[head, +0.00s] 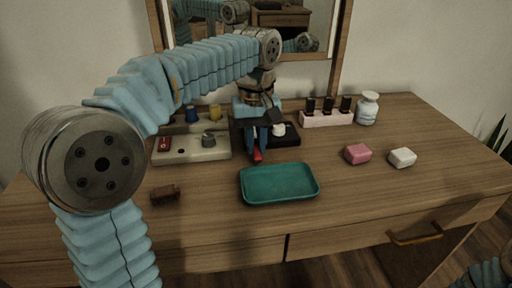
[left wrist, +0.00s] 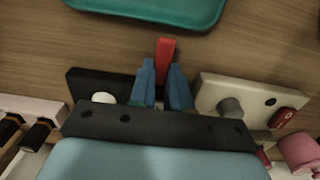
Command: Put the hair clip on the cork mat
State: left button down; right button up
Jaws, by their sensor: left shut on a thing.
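My left gripper (head: 262,142) is near the dark tray, pointing down, its blue fingers shut on a narrow red object (head: 257,155). In the left wrist view the red object (left wrist: 166,48) sticks out past the fingertips (left wrist: 164,85); its lower part is hidden between them. I cannot tell whether it is the hair clip. A small brown, jagged piece (head: 165,195) lies on the table at the left front; I cannot tell exactly what it is. I see no surface that is clearly a cork mat. My right gripper is not in view.
A teal tray (head: 279,199) lies empty in front of the gripper. A pale block (head: 192,157) with a red piece and grey knob stands left of the dark tray (head: 290,141). A bottle rack (head: 326,119), white jar (head: 367,108), pink block (head: 358,154) and white block (head: 402,158) are right.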

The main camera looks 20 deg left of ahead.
pick_arm(q)
jog(key=shift+f, duration=0.55)
jog(key=shift+f, duration=0.1)
jog(key=c, duration=1.1)
grip_release()
